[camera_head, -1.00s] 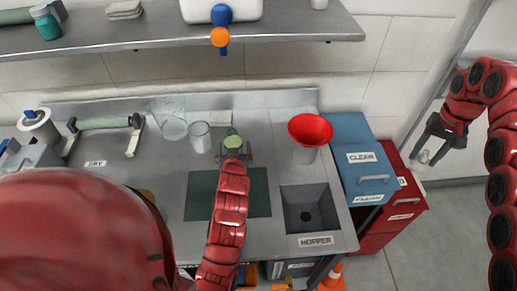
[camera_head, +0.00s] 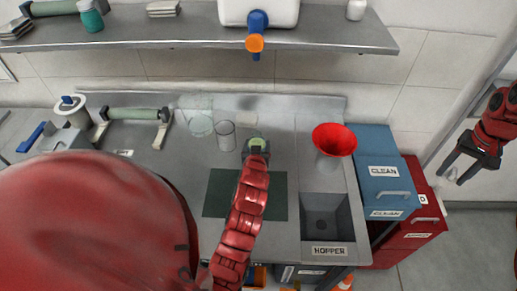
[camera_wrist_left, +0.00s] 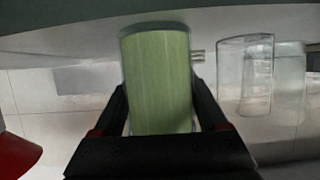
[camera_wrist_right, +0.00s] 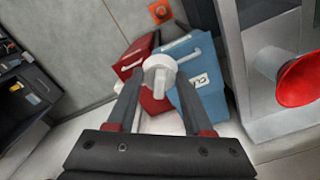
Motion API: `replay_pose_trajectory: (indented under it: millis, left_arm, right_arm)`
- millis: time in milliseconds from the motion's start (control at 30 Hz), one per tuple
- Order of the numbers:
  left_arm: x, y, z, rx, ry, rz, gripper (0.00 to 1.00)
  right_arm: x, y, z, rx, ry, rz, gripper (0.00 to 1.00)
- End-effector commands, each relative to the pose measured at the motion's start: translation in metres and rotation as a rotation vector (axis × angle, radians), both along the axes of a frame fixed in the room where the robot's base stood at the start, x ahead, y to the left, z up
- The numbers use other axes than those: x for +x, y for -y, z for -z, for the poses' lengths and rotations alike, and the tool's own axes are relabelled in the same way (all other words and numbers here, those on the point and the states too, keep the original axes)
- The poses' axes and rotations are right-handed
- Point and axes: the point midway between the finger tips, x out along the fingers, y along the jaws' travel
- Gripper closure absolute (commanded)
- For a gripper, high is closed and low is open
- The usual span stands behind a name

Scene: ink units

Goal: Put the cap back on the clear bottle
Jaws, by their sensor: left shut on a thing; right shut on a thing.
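My left gripper (camera_head: 257,152) is shut on an upright green cylinder (camera_head: 256,143) over the counter, behind the dark green mat. In the left wrist view the green cylinder (camera_wrist_left: 160,80) fills the space between the fingers; I cannot tell whether it is the clear bottle with green contents. My right gripper (camera_head: 464,168) is off to the right of the counter, past the drawers. In the right wrist view it is shut on a small white cap-like piece (camera_wrist_right: 160,72) with a narrow stem. Its underside is hidden.
Two clear glass vessels (camera_head: 225,135) (camera_head: 200,118) stand left of the green cylinder. A red funnel (camera_head: 334,140), a sunken hopper (camera_head: 326,218) and a blue drawer unit (camera_head: 384,178) are to the right. A shelf (camera_head: 330,38) hangs above. My red arm hides the counter's left front.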

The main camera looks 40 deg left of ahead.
Motion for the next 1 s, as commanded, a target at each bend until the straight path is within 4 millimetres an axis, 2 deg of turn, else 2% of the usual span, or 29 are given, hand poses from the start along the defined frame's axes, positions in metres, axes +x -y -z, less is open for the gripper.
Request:
replay_pose_trajectory:
  millis: [33,200,667,867,967,1000]
  left_arm:
    - [0.0,0.0,0.0,0.0,0.0,0.0,0.72]
    - [0.0,0.0,0.0,0.0,0.0,0.0,1.0]
    - [0.0,0.0,-0.004,0.002,0.002,-0.001,1.0]
    - [0.001,0.0,-0.019,0.002,0.008,0.001,1.0]
    - [0.001,0.0,-0.035,0.005,0.012,0.0,1.0]
    - [-0.003,0.005,-0.036,0.003,0.007,0.003,1.0]
  right_arm:
    - [0.0,0.0,0.0,0.0,0.0,0.0,1.0]
    - [0.0,0.0,0.0,0.0,0.0,0.0,1.0]
    - [0.0,0.0,0.002,0.0,0.0,0.0,1.0]
    - [0.0,0.0,0.012,0.0,0.0,0.0,1.0]
    - [0.0,0.0,0.02,0.0,0.0,0.0,1.0]
    - [0.0,0.0,0.023,0.0,0.0,0.0,1.0]
